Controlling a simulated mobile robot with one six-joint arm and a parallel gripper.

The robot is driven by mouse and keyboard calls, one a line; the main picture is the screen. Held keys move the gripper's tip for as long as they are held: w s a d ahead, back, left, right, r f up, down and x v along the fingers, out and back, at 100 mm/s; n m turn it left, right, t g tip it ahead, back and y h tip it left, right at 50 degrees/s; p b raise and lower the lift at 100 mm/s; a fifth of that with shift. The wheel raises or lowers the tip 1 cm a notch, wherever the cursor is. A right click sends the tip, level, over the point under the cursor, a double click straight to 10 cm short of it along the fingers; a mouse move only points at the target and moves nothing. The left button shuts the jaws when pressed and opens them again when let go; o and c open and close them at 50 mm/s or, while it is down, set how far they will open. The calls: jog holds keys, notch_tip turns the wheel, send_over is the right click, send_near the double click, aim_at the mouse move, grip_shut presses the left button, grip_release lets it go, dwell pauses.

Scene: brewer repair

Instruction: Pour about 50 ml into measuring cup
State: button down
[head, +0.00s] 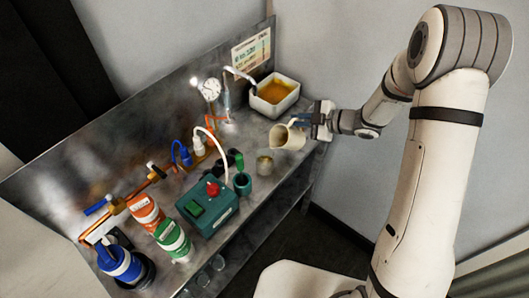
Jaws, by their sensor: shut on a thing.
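My gripper (303,121) is shut on a cream-coloured pitcher (289,137), apparently by its handle, at the right end of the metal bench. The pitcher is tilted, with its mouth toward the left. No stream of liquid is visible, and its contents cannot be made out. A small brownish cup (264,166) stands on the bench just below and left of the pitcher; it may be the measuring cup, but no markings can be read. The pitcher appears apart from it.
A white basin (274,96) with amber liquid is at the back right of the metal bench (262,205). Coloured canisters, pipes and a gauge (209,89) fill the left and back.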

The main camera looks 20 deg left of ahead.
jog(key=shift+w+d+f+m+g+y, duration=0.2)
jog(key=shift+w+f+m, duration=0.1)
jog(key=shift+f, duration=0.2)
jog(key=shift+w+d+f+m+g+y, duration=0.2)
jog(key=shift+w+f+m, duration=0.1)
jog(key=shift+f, duration=0.2)
dwell(1.2)
jog(key=shift+w+d+f+m+g+y+b, duration=0.15)
jog(key=shift+w+d+f+m+y+b, duration=0.2)
jog(key=shift+w+d+f+m+y, duration=0.4)
jog(key=shift+w+d+f+m+g+y+b, duration=0.2)
jog(key=shift+w+d+f+m+y+b, duration=0.2)
jog(key=shift+w+m+y, duration=0.4)
jog(key=shift+w+d+f+m+g+y+b, duration=0.15)
jog(key=shift+w+d+f+m+y+b, duration=0.2)
jog(key=shift+w+d+f+m+y, duration=0.45)
jog(key=shift+w+a+r+m+h, duration=0.15)
jog(key=shift+r+m+h, duration=0.1)
jog(key=shift+m, duration=0.1)
